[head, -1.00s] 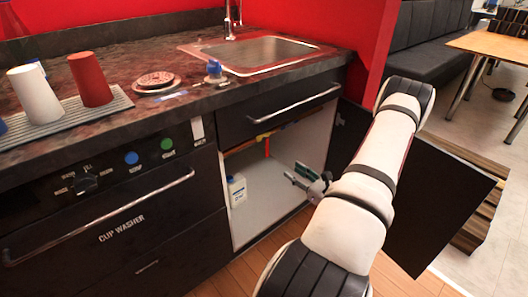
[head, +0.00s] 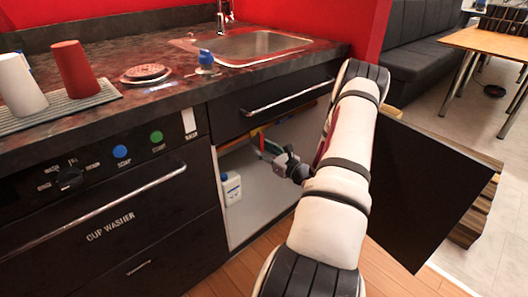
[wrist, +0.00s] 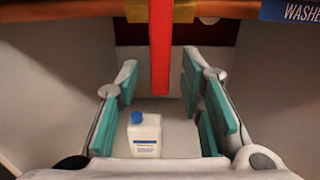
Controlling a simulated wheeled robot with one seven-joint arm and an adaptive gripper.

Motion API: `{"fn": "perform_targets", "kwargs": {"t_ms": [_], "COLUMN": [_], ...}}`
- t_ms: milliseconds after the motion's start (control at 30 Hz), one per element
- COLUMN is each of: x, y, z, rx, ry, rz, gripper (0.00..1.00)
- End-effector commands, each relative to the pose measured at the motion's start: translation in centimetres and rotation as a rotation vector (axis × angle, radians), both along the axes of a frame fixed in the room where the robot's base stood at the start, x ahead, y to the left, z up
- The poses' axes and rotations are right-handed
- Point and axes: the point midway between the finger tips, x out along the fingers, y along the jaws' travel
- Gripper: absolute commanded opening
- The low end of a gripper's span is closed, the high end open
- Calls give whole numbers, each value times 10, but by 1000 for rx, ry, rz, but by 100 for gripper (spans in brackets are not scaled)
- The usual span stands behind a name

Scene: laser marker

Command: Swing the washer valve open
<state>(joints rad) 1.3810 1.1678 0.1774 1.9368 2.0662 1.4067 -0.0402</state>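The washer valve's red handle (wrist: 161,50) hangs straight down from a brass-coloured valve body (wrist: 183,11) on a copper-coloured pipe. A blue label reading "WASHE" (wrist: 289,11) sits beside it, cut off by the frame edge. My gripper (wrist: 160,82) is open, its green-padded fingers to the left and right of the handle, with gaps on both sides. In the head view my gripper (head: 268,146) is inside the open cabinet under the sink, close to the red handle (head: 262,141). How deep the handle lies between the fingers is unclear.
A white bottle with a blue cap (wrist: 145,134) stands on the cabinet floor below; it also shows in the head view (head: 231,188). The open cabinet door (head: 425,190) is right of my arm. A drawer handle (head: 290,98) runs above the opening.

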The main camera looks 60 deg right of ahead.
Motion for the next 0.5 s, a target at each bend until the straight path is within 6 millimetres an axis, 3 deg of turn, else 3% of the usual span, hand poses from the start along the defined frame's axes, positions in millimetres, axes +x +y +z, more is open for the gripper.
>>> {"fn": "perform_targets", "kwargs": {"t_ms": [200,367,500], "x": [0,0,0], "y": [0,0,0], "z": [0,0,0], "rx": [0,0,0], "ry": [0,0,0], "rz": [0,0,0], "gripper": [35,0,0]}}
